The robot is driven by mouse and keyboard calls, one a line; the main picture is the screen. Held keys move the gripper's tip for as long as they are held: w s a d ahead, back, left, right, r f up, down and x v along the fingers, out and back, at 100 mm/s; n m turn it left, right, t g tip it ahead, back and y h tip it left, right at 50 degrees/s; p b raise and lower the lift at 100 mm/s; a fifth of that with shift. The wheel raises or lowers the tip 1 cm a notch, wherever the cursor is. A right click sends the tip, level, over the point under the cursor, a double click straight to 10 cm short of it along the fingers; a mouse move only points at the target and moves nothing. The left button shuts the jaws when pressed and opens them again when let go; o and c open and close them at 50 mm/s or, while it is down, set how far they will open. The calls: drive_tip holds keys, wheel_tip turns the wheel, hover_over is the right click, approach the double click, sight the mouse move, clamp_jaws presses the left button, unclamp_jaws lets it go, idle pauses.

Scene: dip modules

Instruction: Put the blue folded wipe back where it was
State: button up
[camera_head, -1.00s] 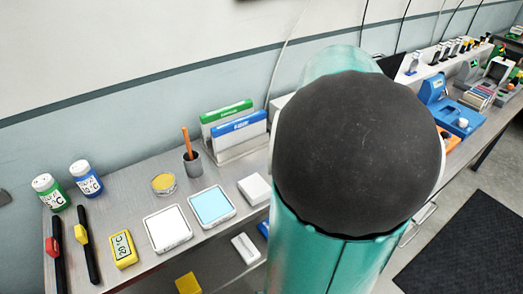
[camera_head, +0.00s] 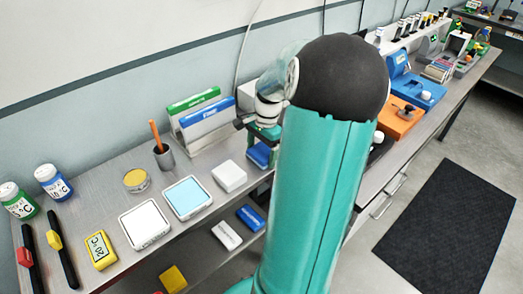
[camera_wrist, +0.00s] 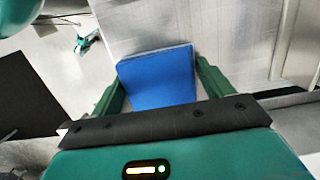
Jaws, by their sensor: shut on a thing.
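The blue folded wipe (camera_wrist: 157,80) is between the two fingers of my gripper (camera_wrist: 159,73) in the wrist view. My gripper is shut on it. In the head view, my gripper (camera_head: 263,142) is to the right of a white box, with the blue wipe (camera_head: 260,155) below its jaws. My arm partly covers this area on the right. I cannot tell whether the wipe touches the bench.
A blue item (camera_head: 250,217) and a white item (camera_head: 226,235) lie on the lower shelf.

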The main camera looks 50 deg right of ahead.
sight(265, 149)
drive_tip(key=shift+f, duration=0.1)
drive_tip(key=o, duration=0.9)
drive_tip(key=r, duration=0.4)
drive_tip(key=d+r, duration=0.1)
drive_tip(key=r, duration=0.7)
drive_tip(key=shift+s+d+r, duration=0.1)
drive_tip(key=shift+s+d, duration=0.15)
drive_tip(key=shift+d, duration=0.15)
drive_tip(key=shift+a, duration=0.1)
